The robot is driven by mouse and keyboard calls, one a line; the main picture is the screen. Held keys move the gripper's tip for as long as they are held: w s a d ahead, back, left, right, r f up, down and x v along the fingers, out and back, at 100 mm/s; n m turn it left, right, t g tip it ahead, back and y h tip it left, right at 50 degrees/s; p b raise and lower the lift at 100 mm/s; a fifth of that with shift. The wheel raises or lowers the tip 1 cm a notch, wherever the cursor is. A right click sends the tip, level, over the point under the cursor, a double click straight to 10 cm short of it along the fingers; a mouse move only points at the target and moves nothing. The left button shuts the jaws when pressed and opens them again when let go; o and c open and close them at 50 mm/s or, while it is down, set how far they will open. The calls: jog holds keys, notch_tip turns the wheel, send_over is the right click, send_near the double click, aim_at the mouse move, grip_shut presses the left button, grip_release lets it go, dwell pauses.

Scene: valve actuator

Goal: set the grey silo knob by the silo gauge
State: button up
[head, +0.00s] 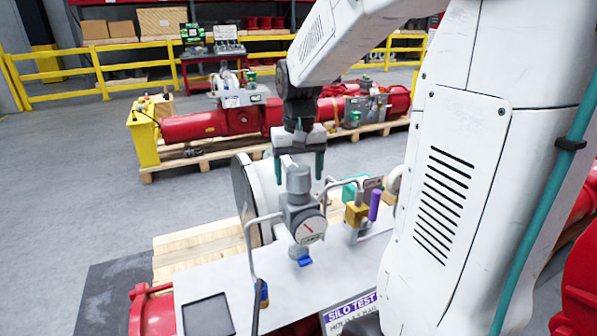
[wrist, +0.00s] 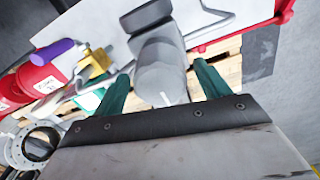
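The grey silo knob (head: 298,180) tops an upright grey regulator body on the metal panel. In the wrist view the knob (wrist: 160,82) shows between my fingers and carries a white line. My gripper (head: 299,178) points down, open, with one green finger on each side of the knob. In the wrist view my gripper (wrist: 160,84) shows gaps between both fingers and the knob. The silo gauge (head: 310,230) faces forward below the knob; its reading is too small to tell. In the wrist view the gauge (wrist: 146,15) is edge-on, its dial hidden.
A purple-headed sign (head: 350,305) reads "SILO TEST" and a partly hidden hold value. Bent pipes (head: 252,260) flank the regulator. A brass block (head: 356,213) and a purple cylinder (head: 375,205) stand close on the right. A red actuator (head: 215,125) lies on a pallet behind.

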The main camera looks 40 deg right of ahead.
aim_at(299, 168)
notch_tip(299, 168, up, 8)
jog(key=shift+f, duration=0.1)
dwell(0.4)
dwell(0.4)
jog(key=s+a+f+n, duration=0.2)
jog(key=s+a, duration=0.5)
jog(key=s, duration=0.2)
jog(key=s+a+f+n+t, duration=0.1)
jog(key=s+a+f+n, duration=0.1)
jog(key=s+a, duration=0.5)
jog(key=shift+s+a+f+n, duration=0.3)
jog(key=shift+s+n, duration=0.3)
jog(key=shift+s, duration=1.05)
dwell(1.4)
